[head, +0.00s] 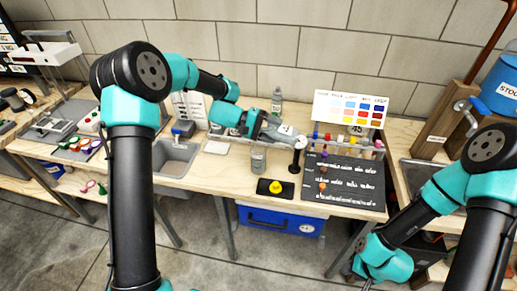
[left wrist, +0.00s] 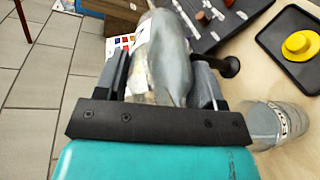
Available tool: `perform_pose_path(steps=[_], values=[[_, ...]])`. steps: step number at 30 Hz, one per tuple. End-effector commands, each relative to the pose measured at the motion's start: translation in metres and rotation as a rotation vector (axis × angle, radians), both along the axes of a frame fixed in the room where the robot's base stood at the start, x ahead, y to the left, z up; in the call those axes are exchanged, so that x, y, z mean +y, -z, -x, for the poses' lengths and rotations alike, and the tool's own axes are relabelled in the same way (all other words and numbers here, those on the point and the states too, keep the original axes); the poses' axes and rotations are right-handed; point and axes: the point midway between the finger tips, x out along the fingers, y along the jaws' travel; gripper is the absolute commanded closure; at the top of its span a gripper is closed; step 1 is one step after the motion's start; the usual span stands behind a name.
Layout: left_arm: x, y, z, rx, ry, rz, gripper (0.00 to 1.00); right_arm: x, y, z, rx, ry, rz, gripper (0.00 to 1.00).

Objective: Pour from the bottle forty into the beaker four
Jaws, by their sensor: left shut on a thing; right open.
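My left gripper (head: 268,127) is shut on a grey, translucent bottle (head: 287,133), which looks strongly tilted, close to lying on its side. In the left wrist view the bottle (left wrist: 165,55) sits between both fingers; its label is not readable. A clear glass beaker (head: 258,159) stands on the bench just below the left gripper. The beaker also shows at the right of the left wrist view (left wrist: 274,124), with partly visible lettering and beside the gripper. I cannot tell whether anything flows from the bottle. My right gripper (head: 372,268) is open, low at the front right, away from the bench objects.
A black tray (head: 262,191) with a yellow item stands in front of the beaker. A dark mat (head: 362,193) with small parts, a tube rack and a colour chart (head: 350,108) are to the right. Another bottle (head: 277,100) stands behind. A sink (head: 174,156) is left.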

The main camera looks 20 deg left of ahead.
Motion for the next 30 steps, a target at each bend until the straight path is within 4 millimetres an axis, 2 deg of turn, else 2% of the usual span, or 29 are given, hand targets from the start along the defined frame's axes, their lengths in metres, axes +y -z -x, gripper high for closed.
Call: perform_pose_path(steps=[30], values=[[0.003, 0.0033, -0.0003, -0.004, -0.001, 0.061, 0.75, 0.0, 0.0, 0.0, 0.0, 0.0, 0.0, 0.57]])
